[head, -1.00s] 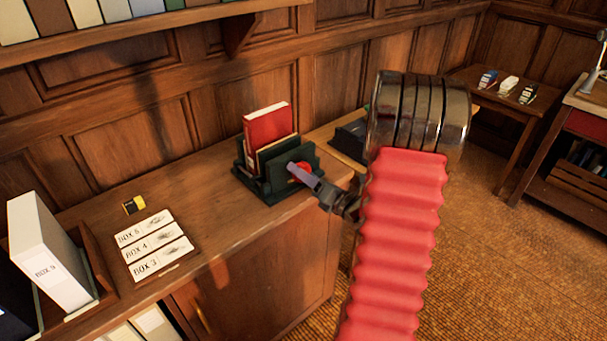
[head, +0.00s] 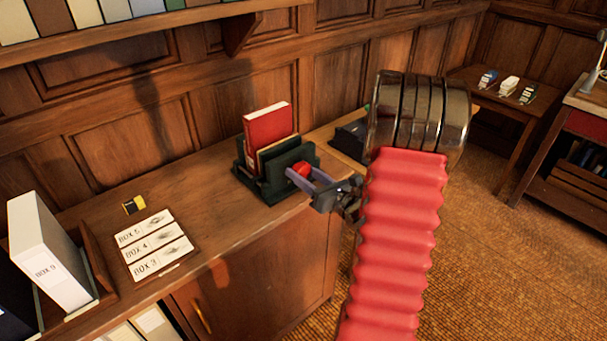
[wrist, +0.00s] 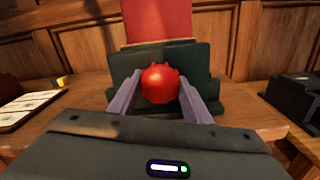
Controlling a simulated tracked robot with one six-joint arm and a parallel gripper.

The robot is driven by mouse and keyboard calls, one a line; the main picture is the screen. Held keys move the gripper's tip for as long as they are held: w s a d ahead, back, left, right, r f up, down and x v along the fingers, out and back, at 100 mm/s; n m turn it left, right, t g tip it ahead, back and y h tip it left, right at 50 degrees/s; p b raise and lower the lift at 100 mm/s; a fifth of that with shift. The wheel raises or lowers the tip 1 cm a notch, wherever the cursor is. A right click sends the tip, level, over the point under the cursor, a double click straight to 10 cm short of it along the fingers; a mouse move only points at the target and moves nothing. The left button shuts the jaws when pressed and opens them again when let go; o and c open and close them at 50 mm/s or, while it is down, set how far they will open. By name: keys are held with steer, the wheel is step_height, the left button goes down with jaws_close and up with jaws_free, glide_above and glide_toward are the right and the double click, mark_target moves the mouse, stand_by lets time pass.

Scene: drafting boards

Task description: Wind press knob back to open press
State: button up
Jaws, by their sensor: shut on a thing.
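The dark green press (head: 268,185) stands on the wooden counter with a red book (head: 268,132) upright in it. Its red knob (wrist: 160,84) is on the front plate facing me; in the head view the knob (head: 299,171) is partly covered by my gripper. My gripper (head: 308,179) reaches the knob from the right in the head view. In the wrist view the two grey-purple fingers (wrist: 160,97) stand one on each side of the knob, shut on it. The screw behind the knob is hidden.
Label cards (head: 152,243) lie on the counter left of the press, near a small yellow-and-black item (head: 134,204). A white box (head: 47,250) stands at far left. A dark object (head: 350,139) stands right of the press, close to my arm.

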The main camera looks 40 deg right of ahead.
steer(key=shift+a+f, duration=0.1)
steer(key=shift+f, duration=0.1)
steer(key=shift+n, duration=1.5)
steer(key=o, duration=1.1)
steer(key=shift+r, duration=0.15)
steer(key=shift+c, duration=0.2)
steer(key=m, duration=0.3)
steer(key=shift+m, duration=0.3)
steer(key=m, duration=0.3)
steer(key=shift+m, duration=0.3)
steer(key=m, duration=0.3)
steer(key=shift+m, duration=0.3)
steer(key=m, duration=0.4)
